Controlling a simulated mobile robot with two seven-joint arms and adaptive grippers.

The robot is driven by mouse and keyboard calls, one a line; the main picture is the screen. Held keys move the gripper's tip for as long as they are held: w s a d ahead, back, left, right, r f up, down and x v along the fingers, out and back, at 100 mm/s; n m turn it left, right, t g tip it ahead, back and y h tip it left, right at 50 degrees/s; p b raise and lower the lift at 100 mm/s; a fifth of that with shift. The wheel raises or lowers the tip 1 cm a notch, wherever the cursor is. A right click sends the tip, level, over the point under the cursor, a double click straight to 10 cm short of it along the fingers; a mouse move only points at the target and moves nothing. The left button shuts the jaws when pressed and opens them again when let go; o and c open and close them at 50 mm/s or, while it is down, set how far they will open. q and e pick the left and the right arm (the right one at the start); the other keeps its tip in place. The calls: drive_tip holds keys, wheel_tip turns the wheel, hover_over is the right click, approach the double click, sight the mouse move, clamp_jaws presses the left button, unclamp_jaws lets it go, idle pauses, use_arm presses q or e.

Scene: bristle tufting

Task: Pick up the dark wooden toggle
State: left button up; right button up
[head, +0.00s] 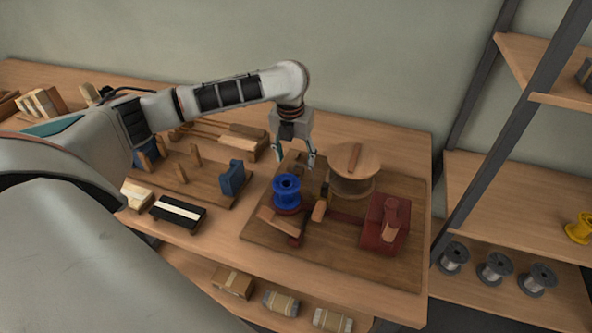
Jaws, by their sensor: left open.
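My right gripper is not in view.
The dark board (335,255) also holds a blue spool (287,191), a small wooden piece (319,211) and a red block with a knob (385,228). A peg board with a blue block (232,178) stands left. A metal shelf post (500,140) rises at right.

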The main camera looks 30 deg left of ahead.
sight(295, 166)
use_arm(q)
drive_tip(key=f, duration=0.3)
drive_tip(key=shift+w+a+f+b, duration=0.1)
drive_tip(key=shift+w+a+b, duration=0.05)
drive_tip(key=shift+w+b, duration=0.15)
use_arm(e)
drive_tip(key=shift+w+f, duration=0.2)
use_arm(q)
drive_tip(key=c, duration=0.9)
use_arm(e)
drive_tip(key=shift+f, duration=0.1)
